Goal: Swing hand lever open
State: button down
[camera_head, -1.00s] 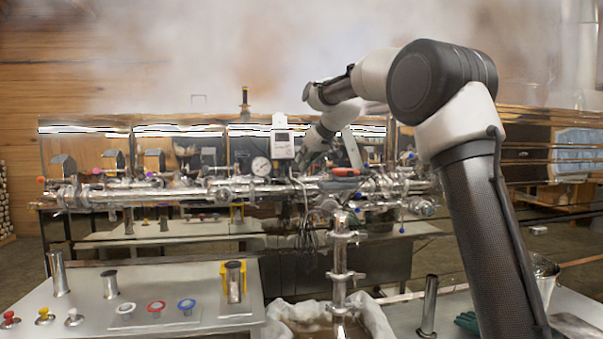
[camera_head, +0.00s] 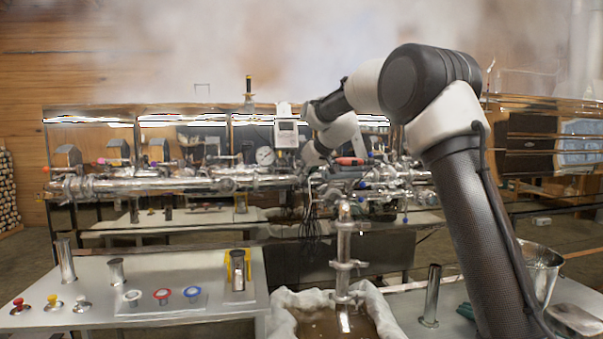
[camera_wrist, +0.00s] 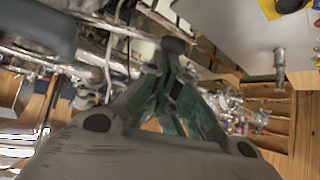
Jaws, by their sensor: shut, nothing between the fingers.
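A lever with a red grip (camera_head: 350,161) shows in the head view at the middle of the steel pipework, just right of my wrist. I take it for the hand lever; it lies nearly level along the pipe. My gripper is mostly hidden behind my wrist in the head view, so its distance from the lever is unclear. In the wrist view my gripper (camera_wrist: 173,46) is shut, its green-sided fingers meeting at a dark tip, with nothing held. Blurred pipes (camera_wrist: 90,65) lie behind and left of the tip. I cannot make out the red grip there.
A display box (camera_head: 287,132) and a round gauge (camera_head: 265,156) stand left of my wrist. A vertical pipe (camera_head: 343,245) drops into a lined tub of brown liquid (camera_head: 318,325) in front. A panel with buttons (camera_head: 215,290) is front left. A metal bucket (camera_head: 540,262) stands at right.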

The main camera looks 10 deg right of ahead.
jog(key=shift+s, duration=0.1)
jog(key=shift+s+d+n+y, duration=0.1)
jog(key=shift+s+n+y, duration=0.2)
jog(key=shift+n, duration=0.1)
jog(key=shift+s+d, duration=0.1)
jog(key=shift+s+d+n+g+y, duration=0.85)
jog(key=shift+s+d+n+g, duration=0.3)
jog(key=shift+d+n, duration=0.45)
jog(key=shift+s+d+n+g+y, duration=0.8)
jog(key=shift+s+d+n+g, duration=0.3)
jog(key=shift+d+n, duration=0.5)
jog(key=shift+s+d+n+g+y, duration=0.85)
jog(key=shift+s+d+n+g, duration=0.3)
jog(key=shift+n, duration=0.65)
jog(key=shift+d, duration=0.2)
